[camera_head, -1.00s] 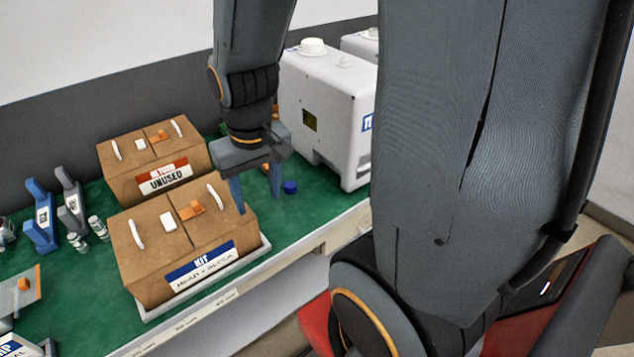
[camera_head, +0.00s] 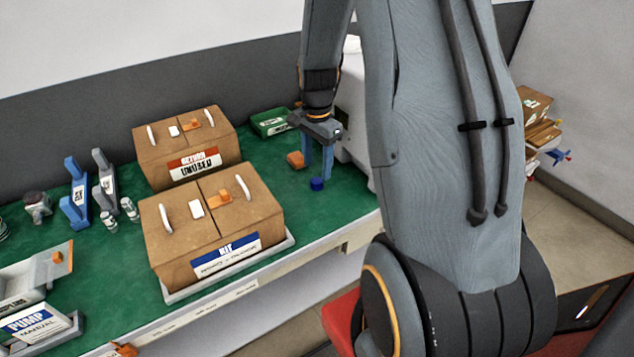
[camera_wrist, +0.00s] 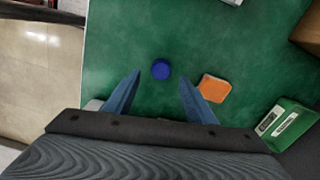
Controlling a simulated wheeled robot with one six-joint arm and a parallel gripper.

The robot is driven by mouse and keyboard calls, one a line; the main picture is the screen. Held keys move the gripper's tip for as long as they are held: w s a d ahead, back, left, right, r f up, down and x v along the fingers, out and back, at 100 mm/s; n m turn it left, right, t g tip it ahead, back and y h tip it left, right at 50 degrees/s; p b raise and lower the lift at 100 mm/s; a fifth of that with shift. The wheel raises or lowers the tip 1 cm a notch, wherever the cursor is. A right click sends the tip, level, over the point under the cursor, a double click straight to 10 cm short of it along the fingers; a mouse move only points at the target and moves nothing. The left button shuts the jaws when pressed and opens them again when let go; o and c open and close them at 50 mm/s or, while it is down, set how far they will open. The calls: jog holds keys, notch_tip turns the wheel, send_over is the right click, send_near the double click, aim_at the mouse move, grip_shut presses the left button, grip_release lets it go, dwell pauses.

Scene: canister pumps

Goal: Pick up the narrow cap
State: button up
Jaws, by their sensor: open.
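A small round blue cap (camera_head: 317,184) stands on the green table mat; it also shows in the wrist view (camera_wrist: 161,69), just beyond and between the fingertips. My gripper (camera_head: 317,178) is open and empty above the mat, its two blue-grey fingers pointing down. In the wrist view my gripper (camera_wrist: 160,75) has its fingers apart, with the cap near the middle of the gap and not visibly touched. I cannot tell the exact height of the fingertips above the cap.
An orange block (camera_wrist: 214,88) lies right of the cap in the wrist view, near a green box (camera_wrist: 284,125). A kit carton (camera_head: 215,235) and an unused carton (camera_head: 185,150) stand left. A white machine (camera_head: 352,115) is behind my arm. The table edge (camera_head: 330,235) is close.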

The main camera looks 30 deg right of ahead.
aim_at(318, 180)
jog(key=shift+w+d+f+p, duration=0.15)
jog(key=shift+f+p, duration=0.9)
jog(key=shift+f, duration=1.5)
jog(key=c, duration=1.1)
